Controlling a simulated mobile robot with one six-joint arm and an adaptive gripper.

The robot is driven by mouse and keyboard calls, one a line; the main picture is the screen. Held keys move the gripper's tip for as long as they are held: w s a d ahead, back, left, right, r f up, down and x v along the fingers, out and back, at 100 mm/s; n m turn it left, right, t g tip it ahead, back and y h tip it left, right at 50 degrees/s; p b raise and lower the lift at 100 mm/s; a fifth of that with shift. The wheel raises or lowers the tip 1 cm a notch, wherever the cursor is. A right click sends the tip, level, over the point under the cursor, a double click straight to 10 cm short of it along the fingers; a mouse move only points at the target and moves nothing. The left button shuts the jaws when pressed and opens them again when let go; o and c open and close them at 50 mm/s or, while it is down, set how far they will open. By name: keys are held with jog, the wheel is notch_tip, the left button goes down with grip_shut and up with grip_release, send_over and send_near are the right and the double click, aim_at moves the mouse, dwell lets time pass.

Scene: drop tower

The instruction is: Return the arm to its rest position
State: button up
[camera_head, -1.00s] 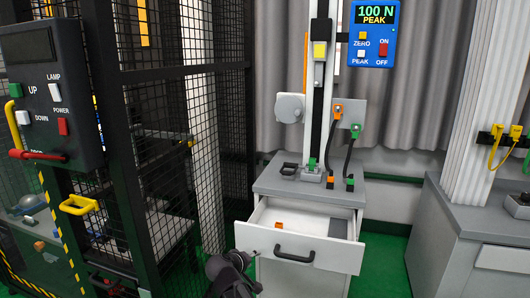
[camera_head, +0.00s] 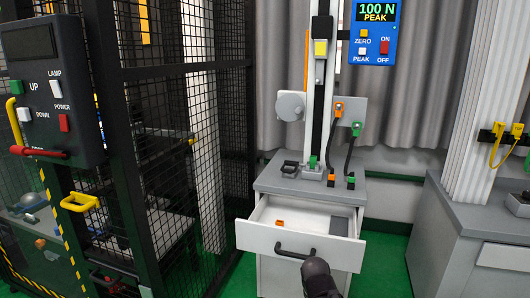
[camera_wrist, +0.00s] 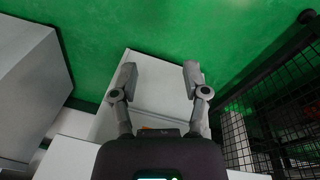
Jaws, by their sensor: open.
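My gripper (camera_wrist: 160,78) shows in the wrist view with its two grey fingers spread apart and nothing between them. Green floor and a pale cabinet surface lie beyond the fingers. In the head view a dark part of my arm shows at the bottom edge, in front of the open white drawer (camera_head: 260,238), just below the right end of its black handle (camera_head: 280,252). I cannot tell from this view whether it touches the drawer.
The drawer stands pulled out under a grey-topped cabinet (camera_head: 375,190) and holds a small orange piece (camera_head: 279,223). A black mesh cage (camera_head: 160,130) with a control box (camera_head: 52,90) is on the left. Another grey cabinet (camera_head: 440,235) is on the right. Green floor lies between.

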notch_tip(320, 180, up, 38)
jog(key=s+d+y+p, duration=0.1)
jog(key=s+p, duration=0.1)
jog(key=p, duration=3.6)
jog(key=shift+s+d+f+m+g, duration=0.15)
jog(key=shift+s+m+g, duration=0.15)
jog(key=shift+m+g, duration=0.1)
jog(key=shift+d, duration=0.1)
